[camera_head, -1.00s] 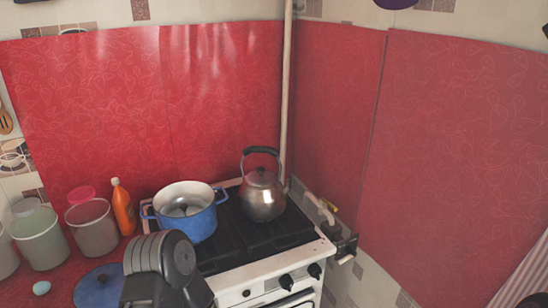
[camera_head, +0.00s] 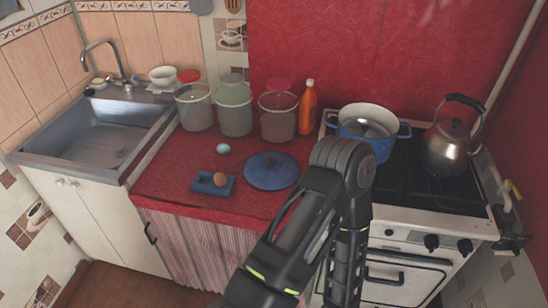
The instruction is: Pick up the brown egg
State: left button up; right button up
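The brown egg (camera_head: 220,179) sits on a small dark blue holder (camera_head: 200,187) near the front of the red counter (camera_head: 165,187). It is left of a blue lid (camera_head: 271,171). No gripper touches it. One of my arms rises from the bottom middle of the head view and bends in front of the stove, right of the egg. No fingertips of either gripper show in the frame.
A pale blue egg (camera_head: 223,148) lies behind the brown one. Several jars, including a lidded jar (camera_head: 278,112), and an orange bottle (camera_head: 306,108) line the back. A sink (camera_head: 95,135) is left. A blue pot (camera_head: 381,147) and kettle (camera_head: 449,148) stand on the stove (camera_head: 430,205).

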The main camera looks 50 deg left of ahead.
aim_at(220, 179)
jog(key=u, duration=2.25)
